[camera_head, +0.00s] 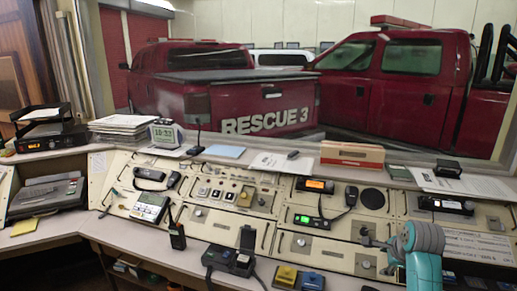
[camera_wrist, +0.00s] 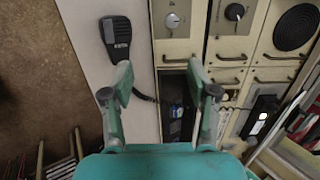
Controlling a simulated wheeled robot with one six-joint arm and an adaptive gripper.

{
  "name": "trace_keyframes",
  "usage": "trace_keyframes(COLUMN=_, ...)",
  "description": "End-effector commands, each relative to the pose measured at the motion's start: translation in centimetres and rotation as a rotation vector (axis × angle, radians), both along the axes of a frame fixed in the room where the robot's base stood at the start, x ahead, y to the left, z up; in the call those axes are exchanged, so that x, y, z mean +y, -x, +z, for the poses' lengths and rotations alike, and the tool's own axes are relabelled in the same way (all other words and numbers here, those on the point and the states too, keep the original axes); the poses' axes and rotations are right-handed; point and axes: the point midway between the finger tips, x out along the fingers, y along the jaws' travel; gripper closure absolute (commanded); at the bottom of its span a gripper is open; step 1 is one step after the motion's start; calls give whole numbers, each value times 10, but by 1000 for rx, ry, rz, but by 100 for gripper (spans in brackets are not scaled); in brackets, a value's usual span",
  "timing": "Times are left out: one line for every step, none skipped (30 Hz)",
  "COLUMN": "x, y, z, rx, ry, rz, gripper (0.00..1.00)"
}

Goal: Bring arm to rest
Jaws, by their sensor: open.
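My arm, teal with a grey joint, reaches over the right front part of the console (camera_head: 285,215) in the head view. My gripper (camera_wrist: 159,80) shows in the wrist view with its two teal fingers wide apart. Nothing is held between them. Beyond the fingers is a dark recessed opening (camera_wrist: 172,95) in the console panel, with unclear items inside. In the head view my arm hides part of the right console panels.
A black hand microphone (camera_wrist: 117,38) lies close beyond the left finger. Knob panels (camera_wrist: 205,18) and a round speaker (camera_wrist: 297,27) are farther right. Red trucks stand behind the window.

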Motion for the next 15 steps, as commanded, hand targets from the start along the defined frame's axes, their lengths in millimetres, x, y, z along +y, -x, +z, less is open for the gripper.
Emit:
trace_keyframes(x=3, y=3, z=-9, rx=-1, ry=7, rz=12, gripper=41)
trace_keyframes(x=5, y=4, z=-13, rx=-5, ry=13, rz=19, gripper=41)
trace_keyframes(x=7, y=6, z=-20, rx=-9, ry=20, rz=30, gripper=41)
trace_keyframes(x=9, y=8, z=-25, rx=-12, ry=27, rz=40, gripper=41)
trace_keyframes(x=11, y=10, z=-30, rx=-16, ry=34, rz=49, gripper=41)
trace_keyframes(x=13, y=13, z=-37, rx=-21, ry=43, rz=61, gripper=41)
trace_keyframes(x=16, y=15, z=-43, rx=-26, ry=52, rz=73, gripper=41)
trace_keyframes(x=18, y=18, z=-50, rx=-29, ry=59, rz=82, gripper=41)
trace_keyframes(x=21, y=22, z=-59, rx=-37, ry=72, rz=98, gripper=41)
trace_keyframes(x=25, y=26, z=-66, rx=-41, ry=82, rz=113, gripper=41)
trace_keyframes(x=28, y=30, z=-75, rx=-47, ry=94, rz=128, gripper=41)
trace_keyframes(x=33, y=36, z=-86, rx=-56, ry=111, rz=150, gripper=41)
trace_keyframes(x=37, y=41, z=-95, rx=-63, ry=126, rz=168, gripper=41)
trace_keyframes(x=42, y=47, z=-104, rx=-70, ry=141, rz=188, gripper=41)
trace_keyframes(x=47, y=56, z=-116, rx=-80, ry=162, rz=212, gripper=41)
